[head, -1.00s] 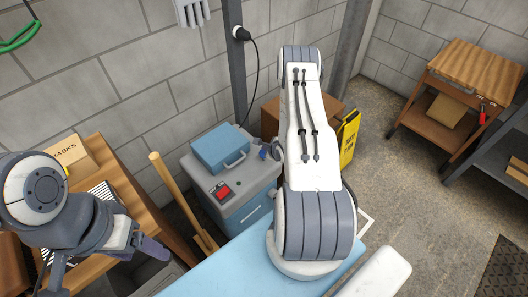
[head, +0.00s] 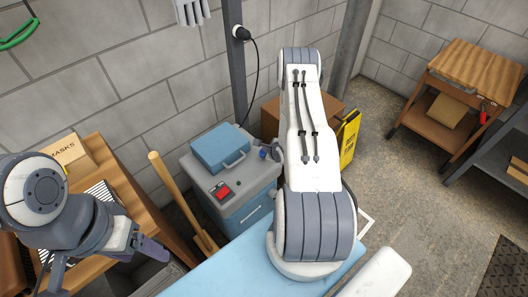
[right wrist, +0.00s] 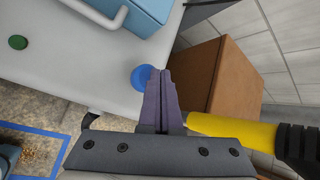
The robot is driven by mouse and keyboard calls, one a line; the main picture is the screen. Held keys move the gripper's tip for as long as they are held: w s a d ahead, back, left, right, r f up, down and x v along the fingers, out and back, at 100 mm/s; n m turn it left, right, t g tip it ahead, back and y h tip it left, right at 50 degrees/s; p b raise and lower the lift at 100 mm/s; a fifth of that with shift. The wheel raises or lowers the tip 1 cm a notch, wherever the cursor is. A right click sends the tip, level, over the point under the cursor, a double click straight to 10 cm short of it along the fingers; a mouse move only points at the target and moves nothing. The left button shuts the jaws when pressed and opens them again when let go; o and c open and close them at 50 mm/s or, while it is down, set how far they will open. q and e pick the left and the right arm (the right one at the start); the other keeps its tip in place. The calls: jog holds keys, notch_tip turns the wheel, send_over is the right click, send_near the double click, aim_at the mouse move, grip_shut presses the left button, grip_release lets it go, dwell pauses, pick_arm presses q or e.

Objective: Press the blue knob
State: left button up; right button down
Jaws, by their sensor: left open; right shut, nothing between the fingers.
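The blue knob (head: 263,154) is on the right part of the grey top of a machine (head: 201,174), beside my right arm in the head view. In the right wrist view the round blue knob (right wrist: 139,77) lies just left of the fingertips of my right gripper (right wrist: 163,73). That gripper is shut and empty. Its tips overlap the knob's right edge in the picture; I cannot tell whether they touch it. My left gripper (head: 152,250) is open at the lower left, away from the machine.
A blue case (head: 220,148) with a handle sits on the machine, with a red switch (head: 223,191) in front. A green button (right wrist: 18,42) shows in the right wrist view. A cardboard box (right wrist: 230,80) and a yellow sign (head: 348,139) stand right of the machine.

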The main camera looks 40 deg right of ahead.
jog(key=shift+s+f+b, duration=0.1)
jog(key=shift+f+b, duration=0.95)
jog(key=shift+f, duration=0.3)
dwell(0.7)
dwell(0.4)
jog(key=shift+r+p, duration=1.4)
jog(key=shift+r, duration=0.35)
notch_tip(320, 180, up, 5)
jog(key=p, duration=0.4)
